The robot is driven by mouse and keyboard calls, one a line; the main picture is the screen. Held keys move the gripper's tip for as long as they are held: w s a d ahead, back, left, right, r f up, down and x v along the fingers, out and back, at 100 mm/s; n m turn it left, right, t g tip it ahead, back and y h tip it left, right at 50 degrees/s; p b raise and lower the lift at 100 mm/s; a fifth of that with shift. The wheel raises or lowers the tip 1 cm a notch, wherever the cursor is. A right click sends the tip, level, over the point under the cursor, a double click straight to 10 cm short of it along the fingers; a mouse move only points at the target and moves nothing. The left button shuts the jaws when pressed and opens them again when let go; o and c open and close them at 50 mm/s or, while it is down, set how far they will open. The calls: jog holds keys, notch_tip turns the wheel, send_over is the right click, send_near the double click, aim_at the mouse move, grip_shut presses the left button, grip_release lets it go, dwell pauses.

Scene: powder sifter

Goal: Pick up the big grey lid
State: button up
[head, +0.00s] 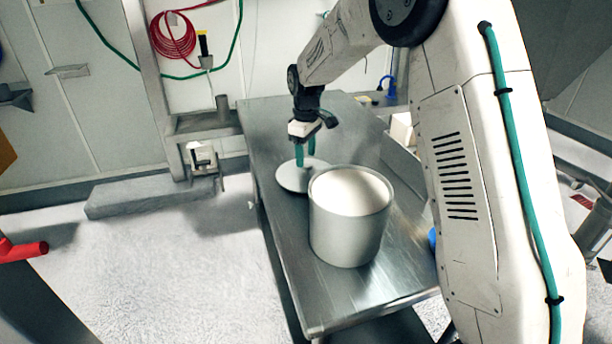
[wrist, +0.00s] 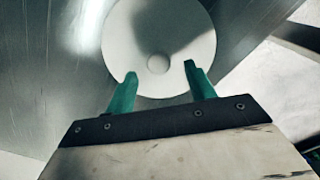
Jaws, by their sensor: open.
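The big grey lid (head: 291,178) is a flat round disc lying on the metal table behind the drum in the head view. In the wrist view the lid (wrist: 160,30) shows a small round knob (wrist: 158,64) at its middle. My gripper (head: 306,160) has green fingers and is above the lid, pointing down. In the wrist view my gripper (wrist: 157,75) is open, with the knob between the lines of its fingertips and nothing held. I cannot tell the exact height of the fingertips over the lid.
A grey box-like tray (head: 402,165) is along the table's right side. The table's far end looks mostly clear.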

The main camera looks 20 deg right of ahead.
aim_at(306, 165)
notch_tip(306, 165, down, 3)
jog(key=shift+w+d+f, duration=0.1)
jog(key=c, duration=1)
